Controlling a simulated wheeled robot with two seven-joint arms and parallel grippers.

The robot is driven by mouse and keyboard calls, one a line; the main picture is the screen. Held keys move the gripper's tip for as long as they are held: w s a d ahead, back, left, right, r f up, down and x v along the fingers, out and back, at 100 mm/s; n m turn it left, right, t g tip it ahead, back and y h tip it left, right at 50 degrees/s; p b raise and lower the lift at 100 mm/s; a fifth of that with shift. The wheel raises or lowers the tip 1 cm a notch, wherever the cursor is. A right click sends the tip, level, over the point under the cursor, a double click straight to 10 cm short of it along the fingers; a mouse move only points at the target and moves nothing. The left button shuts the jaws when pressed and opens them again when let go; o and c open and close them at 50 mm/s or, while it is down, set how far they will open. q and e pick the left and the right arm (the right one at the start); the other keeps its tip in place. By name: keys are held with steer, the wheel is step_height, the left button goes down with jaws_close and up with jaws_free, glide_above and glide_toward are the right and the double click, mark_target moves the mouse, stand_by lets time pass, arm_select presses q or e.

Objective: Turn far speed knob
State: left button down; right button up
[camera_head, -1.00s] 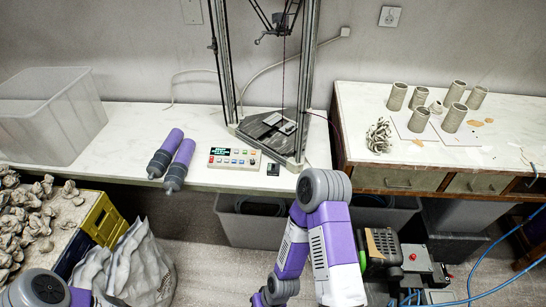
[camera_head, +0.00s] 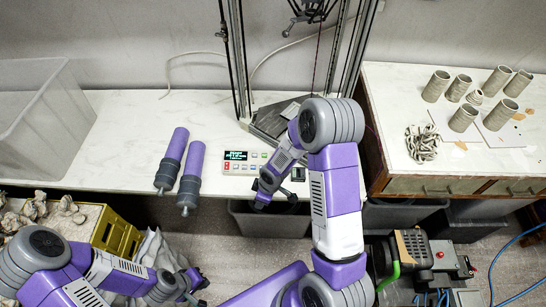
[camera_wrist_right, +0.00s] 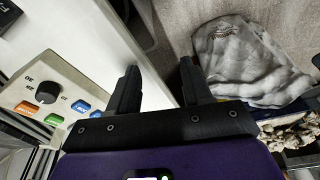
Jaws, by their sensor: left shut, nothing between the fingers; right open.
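The control panel (camera_head: 232,169) lies on the white bench, with a lit display and coloured buttons. My right forearm partly covers its right end. In the right wrist view, the panel (camera_wrist_right: 60,70) shows at the left with a dark round knob (camera_wrist_right: 46,92), numbers around it, and orange and blue buttons. I cannot tell whether this is the far speed knob. My right gripper (camera_wrist_right: 158,78) is open and empty, to the right of the knob and apart from it. My left gripper (camera_head: 196,286) is shut and empty, low in the head view, away from the panel.
Two purple-and-grey cylinders (camera_head: 181,165) lie left of the panel. A framed machine (camera_head: 244,60) stands behind it. A clear bin (camera_head: 35,115) is at the left, clay cylinders (camera_head: 463,117) at the right. The bench between bin and cylinders is clear. A plastic bag (camera_wrist_right: 245,65) lies below.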

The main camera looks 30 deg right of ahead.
steer(key=w+d+r+n+t+h, duration=0.1)
steer(key=w+d+r+n+h, duration=0.2)
steer(key=w+d+r+n, duration=0.45)
steer(key=f, duration=0.1)
steer(key=d+f+m, duration=0.1)
steer(key=f, duration=0.1)
steer(key=d+f+m+b, duration=0.1)
steer(key=shift+w+d+f+m, duration=0.1)
steer(key=shift+w+f+m, duration=0.05)
steer(key=shift+f+m, duration=0.15)
steer(key=shift+w+f, duration=0.2)
steer(key=shift+f, duration=0.25)
arm_select(q)
steer(key=shift+f, duration=0.3)
arm_select(e)
jaws_close()
